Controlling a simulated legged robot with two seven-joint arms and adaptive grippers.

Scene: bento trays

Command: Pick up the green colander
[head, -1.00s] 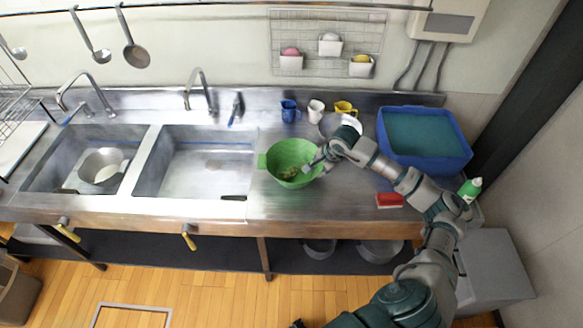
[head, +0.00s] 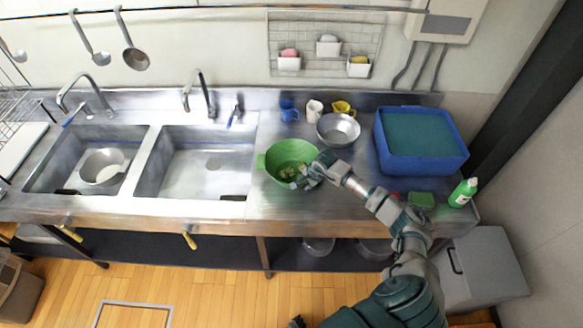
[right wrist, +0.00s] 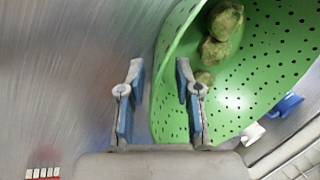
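The green colander (head: 276,167) stands on the steel counter right of the sinks, with greenish lumps (head: 289,174) inside. In the right wrist view the perforated colander (right wrist: 262,70) fills the upper right, with several lumps (right wrist: 222,35) in it. My right gripper (head: 303,180) is at the colander's right front rim. In the wrist view the right gripper (right wrist: 158,95) is open, its fingers apart. One finger shows outside the rim and the other overlaps the colander's wall; I cannot tell whether they touch it. My left gripper is not in view.
A metal bowl (head: 338,128) and several cups stand behind the colander. A blue tub (head: 422,160) is to the right, with a green sponge (head: 421,200) and a green bottle (head: 463,193) near the front edge. Two sinks lie left.

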